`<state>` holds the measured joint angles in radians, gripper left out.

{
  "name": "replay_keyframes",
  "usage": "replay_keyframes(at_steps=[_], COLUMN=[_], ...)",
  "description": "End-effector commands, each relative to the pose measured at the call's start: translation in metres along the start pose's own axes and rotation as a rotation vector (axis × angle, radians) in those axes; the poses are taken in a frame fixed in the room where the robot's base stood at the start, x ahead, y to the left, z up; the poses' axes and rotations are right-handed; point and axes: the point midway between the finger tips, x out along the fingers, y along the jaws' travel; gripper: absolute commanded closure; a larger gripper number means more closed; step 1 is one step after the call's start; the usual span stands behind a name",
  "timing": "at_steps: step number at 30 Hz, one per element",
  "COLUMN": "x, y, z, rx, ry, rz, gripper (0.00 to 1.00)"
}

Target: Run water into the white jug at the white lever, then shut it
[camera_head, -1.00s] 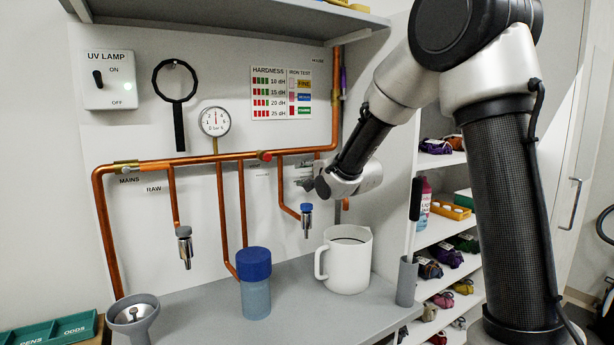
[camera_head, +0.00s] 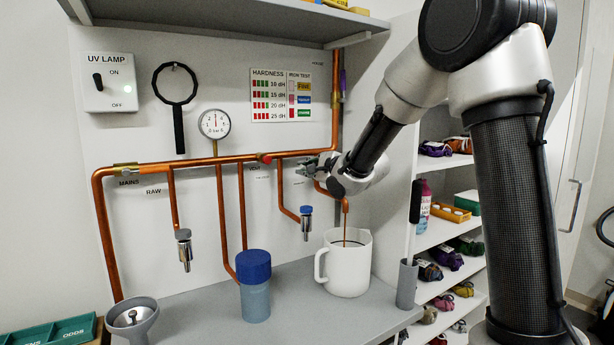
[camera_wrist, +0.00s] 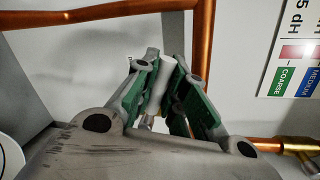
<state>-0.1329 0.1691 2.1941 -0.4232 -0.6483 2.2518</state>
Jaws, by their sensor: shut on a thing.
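The white jug (camera_head: 345,272) stands upright on the grey counter, under a copper spout (camera_head: 345,205). A thin brownish stream (camera_head: 345,230) runs from the spout into the jug's open top. The level inside cannot be seen. My gripper (camera_head: 306,168) is at the pipework, above and left of the jug. In the wrist view its green-padded fingers (camera_wrist: 170,95) are closed around the white lever (camera_wrist: 163,80). In the head view the lever is hidden by the gripper.
A tap with a blue top (camera_head: 306,222) hangs just left of the jug. A blue-lidded vessel (camera_head: 255,285) stands further left, and a grey holder (camera_head: 407,283) stands right of the jug. A shelf (camera_head: 230,22) overhangs the pipes.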

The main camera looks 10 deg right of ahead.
Motion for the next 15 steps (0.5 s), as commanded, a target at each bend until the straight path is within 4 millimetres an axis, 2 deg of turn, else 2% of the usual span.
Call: replay_keyframes(at_steps=[6,14,15], x=[-0.0013,-0.0013,-0.0013], y=[-0.0050,-0.0050,-0.0049], z=[0.0030,0.0033,0.0033], rx=[0.112,0.117,0.116], ry=[-0.021,-0.021,-0.021], rz=[0.000,0.001,0.001], gripper=[1.00,1.00,0.85])
